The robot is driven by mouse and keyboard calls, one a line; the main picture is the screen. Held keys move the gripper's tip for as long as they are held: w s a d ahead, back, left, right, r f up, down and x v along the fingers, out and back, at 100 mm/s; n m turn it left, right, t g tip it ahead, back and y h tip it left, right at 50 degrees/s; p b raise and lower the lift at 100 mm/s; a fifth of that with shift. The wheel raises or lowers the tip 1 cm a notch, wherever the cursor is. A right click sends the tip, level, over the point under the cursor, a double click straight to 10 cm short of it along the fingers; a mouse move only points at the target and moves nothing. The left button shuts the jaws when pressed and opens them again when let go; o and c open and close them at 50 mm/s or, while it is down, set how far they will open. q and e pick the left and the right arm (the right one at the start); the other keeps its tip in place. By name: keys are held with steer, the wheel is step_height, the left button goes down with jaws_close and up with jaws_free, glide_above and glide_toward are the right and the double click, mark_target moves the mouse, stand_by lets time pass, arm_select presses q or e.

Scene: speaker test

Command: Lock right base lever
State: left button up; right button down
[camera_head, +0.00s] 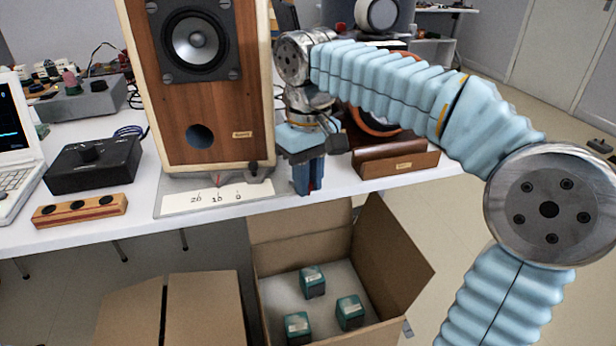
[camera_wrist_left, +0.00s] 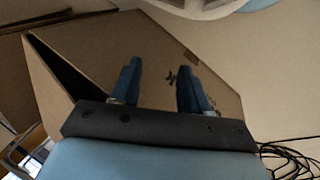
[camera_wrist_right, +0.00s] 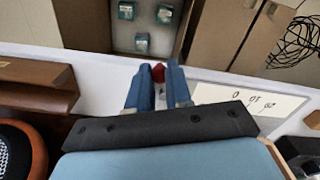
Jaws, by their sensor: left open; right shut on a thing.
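A wooden speaker (camera_head: 205,110) stands on a base plate with a white 20-10-0 scale (camera_head: 218,197) at the table's front edge. My right gripper (camera_head: 308,188) points down just right of this base, at the table's front edge. In the right wrist view its blue fingers (camera_wrist_right: 157,76) are closed around a small red knob (camera_wrist_right: 158,72), which looks like the right base lever's end. The lever's shaft is hidden, so its angle cannot be told. My left gripper (camera_wrist_left: 160,80) shows only in the left wrist view, open and empty, in front of cardboard.
Below the table, an open cardboard box (camera_head: 400,262) holds several teal cubes, beside a closed carton (camera_head: 205,310). A wooden holder (camera_head: 400,162) stands right of my gripper. A black box (camera_head: 95,165) and laptop (camera_head: 18,150) are at left.

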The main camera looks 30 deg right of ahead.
steer(key=d+n+p, duration=0.1)
steer(key=n, duration=0.1)
steer(key=n+p, duration=0.2)
steer(key=n, duration=0.1)
steer(key=w+d+n+p, duration=0.1)
steer(key=n+p, duration=0.1)
steer(key=shift+w+d+r, duration=0.1)
steer(key=shift+d+r, duration=0.1)
steer(key=shift+d, duration=0.1)
steer(key=n+p, duration=0.1)
steer(key=n, duration=0.1)
steer(key=w+n, duration=0.1)
steer(key=shift+d+n+p, duration=0.4)
steer(key=shift+w+d+f+n+p, duration=0.1)
steer(key=shift+w+n+p, duration=0.1)
steer(key=shift+n, duration=0.35)
steer(key=shift+w+d+n+p, duration=0.1)
steer(key=shift+w+n, duration=0.15)
steer(key=shift+n, duration=0.35)
steer(key=shift+w+d+f+n+p, duration=0.1)
steer(key=shift+w+n, duration=0.1)
steer(key=shift+n, duration=0.35)
steer(key=c, duration=1)
jaws_free()
steer(key=shift+c, duration=0.2)
steer(key=shift+r, duration=0.15)
